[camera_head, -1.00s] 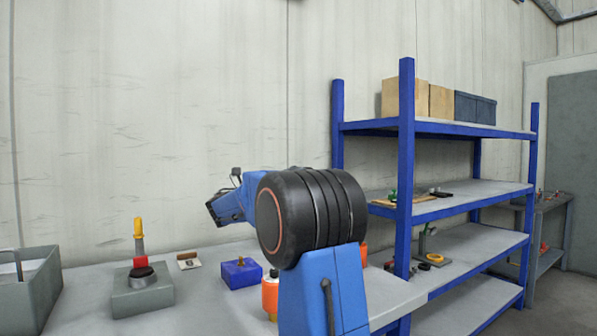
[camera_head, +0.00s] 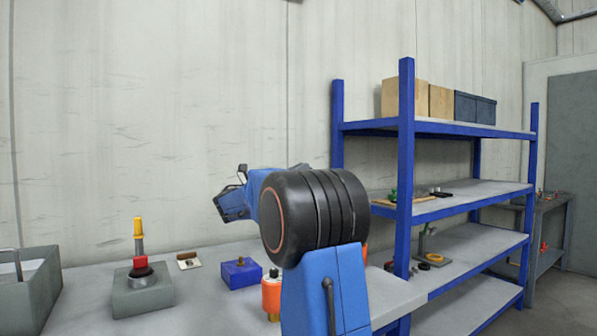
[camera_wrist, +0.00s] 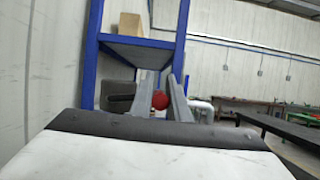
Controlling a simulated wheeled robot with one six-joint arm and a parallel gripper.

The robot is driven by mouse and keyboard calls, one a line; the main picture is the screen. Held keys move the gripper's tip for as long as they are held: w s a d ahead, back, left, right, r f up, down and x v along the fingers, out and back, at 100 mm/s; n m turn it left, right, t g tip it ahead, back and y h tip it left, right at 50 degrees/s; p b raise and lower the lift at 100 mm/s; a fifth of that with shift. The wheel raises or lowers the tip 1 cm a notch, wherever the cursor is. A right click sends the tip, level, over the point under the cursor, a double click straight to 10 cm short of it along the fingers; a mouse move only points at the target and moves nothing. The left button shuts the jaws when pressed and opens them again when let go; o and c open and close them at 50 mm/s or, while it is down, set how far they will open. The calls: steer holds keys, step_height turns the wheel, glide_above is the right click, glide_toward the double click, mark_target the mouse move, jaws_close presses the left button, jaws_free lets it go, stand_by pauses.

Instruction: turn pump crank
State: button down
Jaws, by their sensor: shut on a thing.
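In the wrist view, the two grey fingers of my gripper (camera_wrist: 162,97) reach forward with a red round knob (camera_wrist: 160,101) between them, and the gripper is shut on it. A dark part (camera_wrist: 117,97) shows just left of the fingers. I cannot tell how the knob joins the pump crank, because little beyond it shows. In the head view, my blue arm and its big black joint hide the fingers and what they hold. A grey block (camera_head: 128,302) on the bench at the left carries a red piece (camera_head: 141,264) and an upright yellow-tipped rod (camera_head: 138,229).
The bench also holds a grey open box (camera_head: 38,298), a blue block (camera_head: 241,275), an orange bottle (camera_head: 271,297) and a small card (camera_head: 189,261). A blue shelf rack (camera_head: 407,160) stands at the right, with boxes (camera_head: 402,98) on top. The wall is close behind.

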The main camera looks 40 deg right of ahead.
steer(key=shift+r, duration=0.1)
steer(key=shift+w+r+n+t, duration=0.25)
steer(key=shift+r+n+t, duration=0.25)
steer(key=shift+n+t, duration=0.5)
steer(key=w+d+r+n+t+y, duration=0.1)
steer(key=w+n+t, duration=0.2)
steer(key=n, duration=0.6)
steer(key=w+d+r+n+t+y, duration=0.1)
steer(key=w+n, duration=0.4)
steer(key=n, duration=0.5)
steer(key=shift+w+r+t+y, duration=0.35)
steer(key=shift+r+t+y, duration=0.4)
steer(key=shift+t, duration=0.45)
steer(key=shift+d+f, duration=0.1)
steer(key=c, duration=1.7)
jaws_free()
steer(key=shift+w, duration=0.1)
